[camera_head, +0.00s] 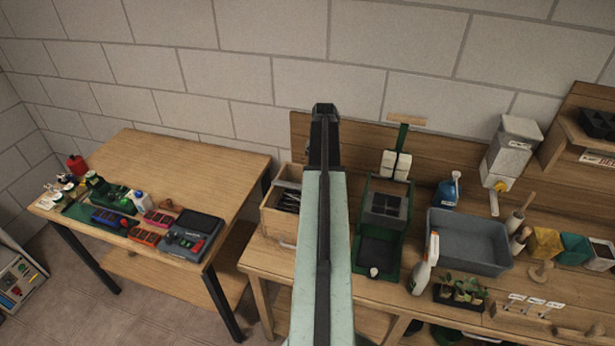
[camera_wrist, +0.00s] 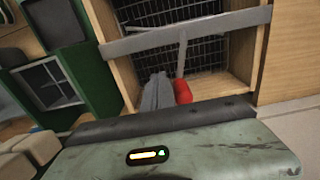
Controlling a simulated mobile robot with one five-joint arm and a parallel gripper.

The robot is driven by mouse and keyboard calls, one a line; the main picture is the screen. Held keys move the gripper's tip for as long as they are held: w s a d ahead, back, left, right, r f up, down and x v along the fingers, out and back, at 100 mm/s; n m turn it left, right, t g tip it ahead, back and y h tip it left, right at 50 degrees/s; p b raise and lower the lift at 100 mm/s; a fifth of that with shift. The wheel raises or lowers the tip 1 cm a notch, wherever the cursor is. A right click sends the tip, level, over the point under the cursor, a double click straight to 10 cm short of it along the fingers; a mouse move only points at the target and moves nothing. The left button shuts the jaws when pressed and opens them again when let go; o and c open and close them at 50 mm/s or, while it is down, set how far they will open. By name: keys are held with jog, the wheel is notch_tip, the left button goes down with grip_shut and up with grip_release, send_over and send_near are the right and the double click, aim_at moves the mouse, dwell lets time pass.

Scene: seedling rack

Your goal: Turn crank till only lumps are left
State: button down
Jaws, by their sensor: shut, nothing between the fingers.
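A wooden sieve box (camera_head: 272,224) stands at the left end of the workbench, partly hidden behind my arm in the head view. In the wrist view the box (camera_wrist: 244,62) shows dark wire mesh (camera_wrist: 212,55) inside, with a grey metal bar (camera_wrist: 215,27) across it. A thin crank rod (camera_wrist: 182,56) runs from the bar to a red handle (camera_wrist: 182,91). My gripper (camera_wrist: 160,78) is shut and empty, over the box, close beside the red handle; I cannot tell if they touch. My gripper's fingers cannot be made out in the head view. No soil or lumps can be made out.
A green press (camera_head: 360,240) stands right of the box, with a grey tub (camera_head: 470,243) and white spray bottle (camera_head: 425,265) further right. A separate table (camera_head: 170,165) at left holds small boxes and a dark grey device (camera_head: 192,235). A wall closes the back.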

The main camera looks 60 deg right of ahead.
jog(key=shift+r, duration=0.1)
notch_tip(320, 180, up, 9)
jog(key=p, duration=0.9)
